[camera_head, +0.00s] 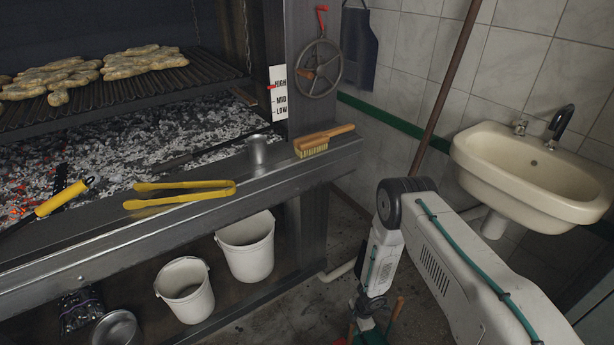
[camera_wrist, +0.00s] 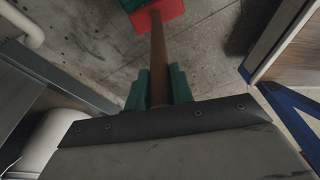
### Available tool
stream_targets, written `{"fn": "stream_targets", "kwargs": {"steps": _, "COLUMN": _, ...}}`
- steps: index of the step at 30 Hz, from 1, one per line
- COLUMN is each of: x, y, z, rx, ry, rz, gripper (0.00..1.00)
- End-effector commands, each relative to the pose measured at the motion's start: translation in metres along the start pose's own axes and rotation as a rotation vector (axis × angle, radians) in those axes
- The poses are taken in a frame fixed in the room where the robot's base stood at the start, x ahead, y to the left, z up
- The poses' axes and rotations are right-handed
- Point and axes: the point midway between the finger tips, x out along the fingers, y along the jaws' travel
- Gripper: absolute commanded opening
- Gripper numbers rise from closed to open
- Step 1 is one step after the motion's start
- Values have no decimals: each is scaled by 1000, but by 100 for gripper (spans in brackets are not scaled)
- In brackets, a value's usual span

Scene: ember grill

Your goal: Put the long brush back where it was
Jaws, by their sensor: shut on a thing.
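The long brush has a long brown wooden handle (camera_head: 450,80) that slants from the top of the head view down behind my arm. In the wrist view the handle (camera_wrist: 158,55) runs between my green fingers to a red head (camera_wrist: 160,14) near the floor, with a green part beside it. My gripper (camera_wrist: 158,92) is shut on the handle. In the head view my gripper (camera_head: 367,316) is low over the floor, right of the grill. The lower part of the brush is mostly hidden there by my arm and the bottom frame edge.
A sink (camera_head: 525,175) hangs on the tiled wall at right. The grill's front ledge (camera_head: 90,250) holds yellow tongs (camera_head: 180,192), a metal cup (camera_head: 257,152) and a short brush (camera_head: 325,139). Two white buckets (camera_head: 247,250) (camera_head: 186,291) stand under it. Bare floor (camera_head: 290,310) lies between grill and arm.

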Motion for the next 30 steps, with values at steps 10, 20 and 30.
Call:
{"fn": "stream_targets", "kwargs": {"steps": 10, "x": 13, "y": -9, "z": -40, "rx": -1, "ry": 0, "rz": -1, "gripper": 0}}
{"fn": "stream_targets", "kwargs": {"steps": 20, "x": 5, "y": -11, "z": -56, "rx": 0, "ry": 0, "rz": 1, "gripper": 0}}
{"fn": "stream_targets", "kwargs": {"steps": 30, "x": -29, "y": -11, "z": -62, "rx": 0, "ry": 0, "rz": 1, "gripper": 0}}
